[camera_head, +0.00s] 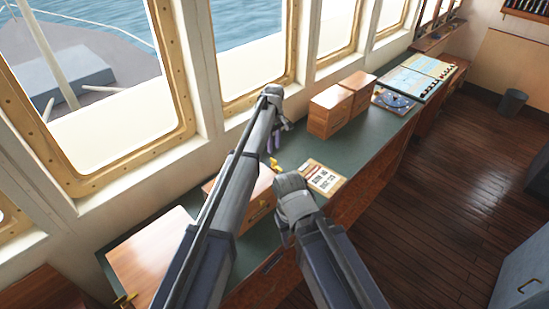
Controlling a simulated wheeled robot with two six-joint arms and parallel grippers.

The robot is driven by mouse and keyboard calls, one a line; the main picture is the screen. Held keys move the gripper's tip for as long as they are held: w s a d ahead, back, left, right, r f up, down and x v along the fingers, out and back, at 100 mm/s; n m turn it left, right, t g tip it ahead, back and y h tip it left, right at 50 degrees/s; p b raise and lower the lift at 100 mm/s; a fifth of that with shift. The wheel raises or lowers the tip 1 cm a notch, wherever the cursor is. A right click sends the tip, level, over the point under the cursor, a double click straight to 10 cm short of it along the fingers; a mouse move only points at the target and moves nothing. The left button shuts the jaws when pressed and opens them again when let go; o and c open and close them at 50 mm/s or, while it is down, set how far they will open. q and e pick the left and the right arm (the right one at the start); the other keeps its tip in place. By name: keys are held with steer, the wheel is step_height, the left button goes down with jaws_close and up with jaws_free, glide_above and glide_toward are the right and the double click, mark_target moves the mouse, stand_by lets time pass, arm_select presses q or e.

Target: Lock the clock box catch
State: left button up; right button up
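I cannot tell for sure which wooden box is the clock box. One wooden box (262,203) sits on the green counter, partly hidden behind my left arm, with a small brass-coloured fitting on its front. My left arm reaches over the counter toward the windows. My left gripper (275,141) points down beyond this box, small and partly hidden by the arm, so its opening is unclear. Small yellow pieces (274,165) show just below it. My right arm is bent in front of the counter, and its gripper is hidden.
Two closed wooden boxes (331,110) (357,90) stand farther along the green counter (300,148). A flat wooden surface (155,255) is at lower left. Windows line the back. The floor (450,170) at right is open.

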mark_target(276, 164)
arm_select(q)
step_height(276, 164, down, 7)
steer(key=b, duration=0.6)
steer(key=shift+f+b, duration=0.15)
steer(key=shift+b, duration=0.2)
jaws_close()
